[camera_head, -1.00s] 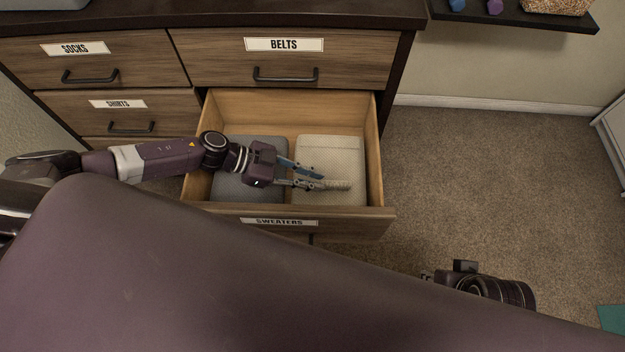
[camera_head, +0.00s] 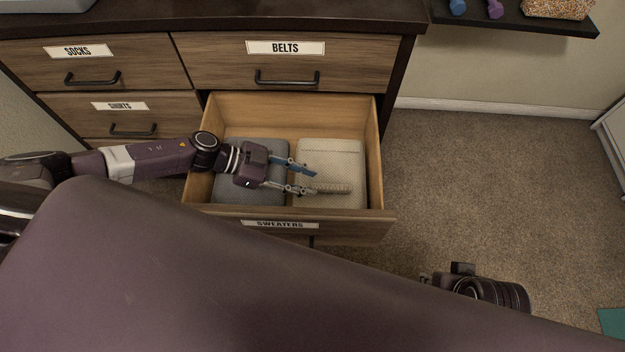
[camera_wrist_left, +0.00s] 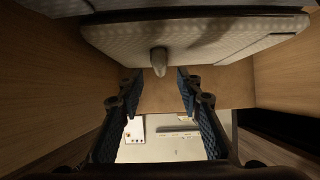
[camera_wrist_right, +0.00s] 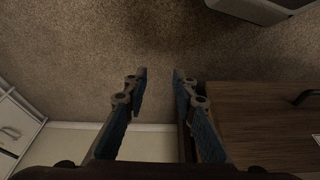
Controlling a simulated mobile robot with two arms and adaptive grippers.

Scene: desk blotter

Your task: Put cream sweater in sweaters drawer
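The cream sweater (camera_head: 330,158) lies folded in the right half of the open sweaters drawer (camera_head: 374,150), beside a folded grey garment (camera_head: 258,152). My left gripper (camera_head: 317,181) is over the drawer, its fingers apart and pointing right across the near part of the cream sweater. The left wrist view shows the open fingers (camera_wrist_left: 160,78) with the pale sweater (camera_wrist_left: 215,38) close by and a narrow rounded bit between the tips. Whether the fingers touch the cloth is unclear. My right gripper (camera_wrist_right: 160,70) is open and empty above the carpet; it is partly hidden in the head view.
The closed belts drawer (camera_head: 350,62) is just above the open one. Closed socks (camera_head: 130,62) and shirts (camera_head: 165,108) drawers are at left. The drawer front (camera_head: 365,228) and side walls surround the left gripper.

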